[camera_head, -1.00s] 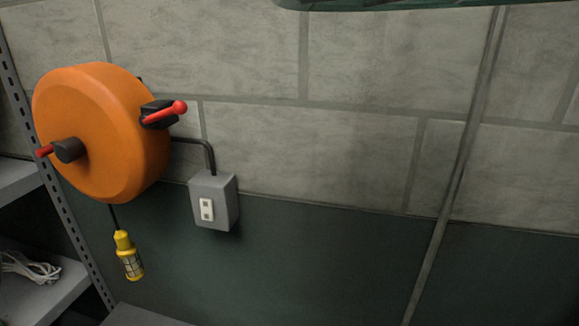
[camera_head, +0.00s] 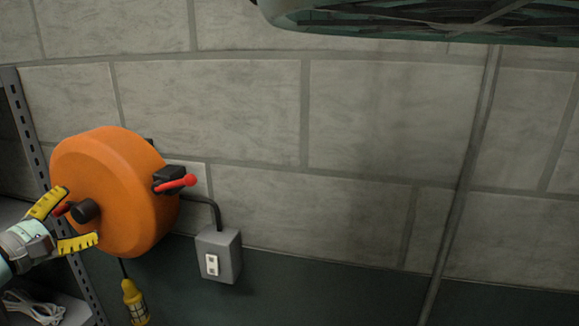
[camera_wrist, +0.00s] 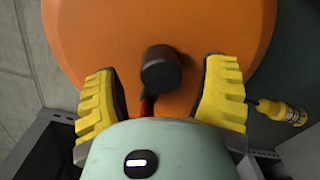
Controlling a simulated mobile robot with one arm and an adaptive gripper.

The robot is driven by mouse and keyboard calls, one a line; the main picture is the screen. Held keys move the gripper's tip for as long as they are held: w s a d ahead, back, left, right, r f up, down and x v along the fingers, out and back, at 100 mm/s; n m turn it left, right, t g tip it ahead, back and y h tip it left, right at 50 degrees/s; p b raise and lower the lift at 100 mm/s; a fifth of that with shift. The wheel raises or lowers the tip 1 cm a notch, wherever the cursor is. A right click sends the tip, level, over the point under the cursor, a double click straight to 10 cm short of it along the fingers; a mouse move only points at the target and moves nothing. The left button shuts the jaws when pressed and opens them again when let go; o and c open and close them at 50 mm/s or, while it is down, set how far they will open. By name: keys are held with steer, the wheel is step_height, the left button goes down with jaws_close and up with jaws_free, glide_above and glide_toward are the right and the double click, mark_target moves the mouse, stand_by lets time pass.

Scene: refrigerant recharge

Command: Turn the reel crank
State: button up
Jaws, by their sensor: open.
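The orange reel (camera_head: 128,205) is fixed on the block wall at the left of the head view, and its face fills the wrist view (camera_wrist: 205,30). Its crank has a black hub (camera_head: 86,211) and a red handle (camera_head: 64,209). In the wrist view the black hub (camera_wrist: 160,70) lies between the fingers, and a bit of red handle (camera_wrist: 147,105) shows below it, partly hidden by my gripper's body. My gripper (camera_head: 80,218) is open, its yellow fingers on either side of the crank with visible gaps. A second red lever (camera_head: 176,182) sits on the reel's right side.
A grey outlet box (camera_head: 219,255) is on the wall right of the reel, joined by a black cable. A yellow work lamp (camera_head: 135,302) hangs below the reel. A metal shelf post (camera_head: 35,140) and shelves stand at the left. A dark green object (camera_head: 400,20) overhangs at the top.

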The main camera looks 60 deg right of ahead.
steer(key=shift+x, duration=0.75)
steer(key=c, duration=1.2)
steer(key=shift+f+m+b, duration=0.15)
steer(key=shift+m+b, duration=0.45)
steer(key=shift+b, duration=0.3)
steer(key=shift+c, duration=0.2)
